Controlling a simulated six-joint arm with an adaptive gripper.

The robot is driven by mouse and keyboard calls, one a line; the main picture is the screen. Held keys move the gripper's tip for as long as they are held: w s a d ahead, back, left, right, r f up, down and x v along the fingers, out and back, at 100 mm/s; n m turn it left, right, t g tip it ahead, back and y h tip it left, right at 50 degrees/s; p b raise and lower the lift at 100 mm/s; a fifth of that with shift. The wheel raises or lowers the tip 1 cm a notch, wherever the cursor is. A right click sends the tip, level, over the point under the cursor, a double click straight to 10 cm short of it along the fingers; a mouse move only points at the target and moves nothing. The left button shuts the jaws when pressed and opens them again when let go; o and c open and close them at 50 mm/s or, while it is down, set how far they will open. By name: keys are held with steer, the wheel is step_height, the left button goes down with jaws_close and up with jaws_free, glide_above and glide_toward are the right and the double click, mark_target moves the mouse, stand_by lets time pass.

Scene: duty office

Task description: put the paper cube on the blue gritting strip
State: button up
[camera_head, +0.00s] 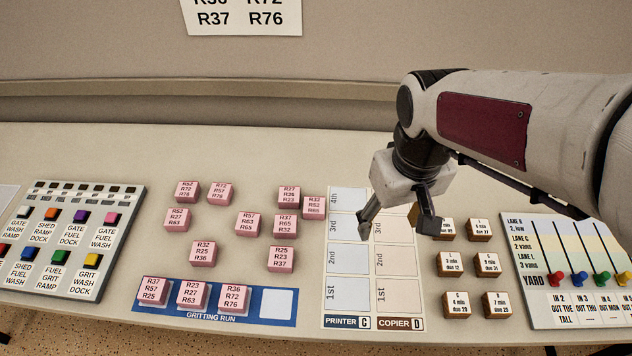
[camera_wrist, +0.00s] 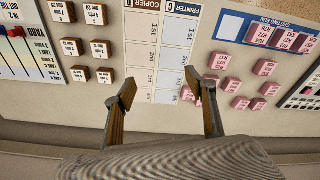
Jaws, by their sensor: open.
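The blue gritting strip (camera_head: 215,321) lies at the table's front edge. Three pink paper cubes, including the one marked R36 R72 R76 (camera_head: 233,298), stand on it, and its rightmost white square (camera_head: 275,304) is bare. Several more pink cubes, such as one marked R25 R37 (camera_head: 281,259), stand loose behind the strip. My gripper (camera_head: 398,228) is open and empty above the printer and copier sheet, right of the pink cubes. In the wrist view, my gripper (camera_wrist: 160,88) has its fingers apart over the sheet, and the strip (camera_wrist: 229,27) shows at upper right.
The printer and copier sheet (camera_head: 347,293) has bare squares. Small brown-sided blocks (camera_head: 448,265) stand right of it, then the yard board (camera_head: 570,283). A button panel (camera_head: 68,240) stands at left. A wall sign (camera_head: 243,15) is partly cut off. The table's back is clear.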

mark_target(317, 204)
steer(key=w+a+f+n, duration=0.3)
steer(key=w+a+f, duration=0.1)
steer(key=w, duration=0.1)
steer(key=w+a+f+n+g, duration=0.1)
steer(key=w+a+f+n, duration=0.3)
steer(key=w+f, duration=0.1)
steer(key=w+a+f+n, duration=0.3)
steer(key=w+a+f, duration=0.1)
steer(key=w+f, duration=0.1)
steer(key=shift+w+a+n+g, duration=0.2)
steer(key=shift+w+n+g, duration=0.2)
steer(key=shift+w, duration=0.05)
steer(key=shift+w+a+r+n+t, duration=0.15)
steer(key=shift+w+a+r+n, duration=0.1)
steer(key=shift+w+n, duration=0.2)
steer(key=shift+w+a+r+n+t, duration=0.15)
steer(key=shift+w+r+n, duration=0.1)
steer(key=shift+w+n, duration=0.15)
steer(key=shift+w+r+n, duration=0.1)
steer(key=shift+w+n, duration=0.1)
steer(key=shift+n, duration=0.65)
steer(key=shift+f, duration=1.3)
steer(key=shift+f, duration=0.1)
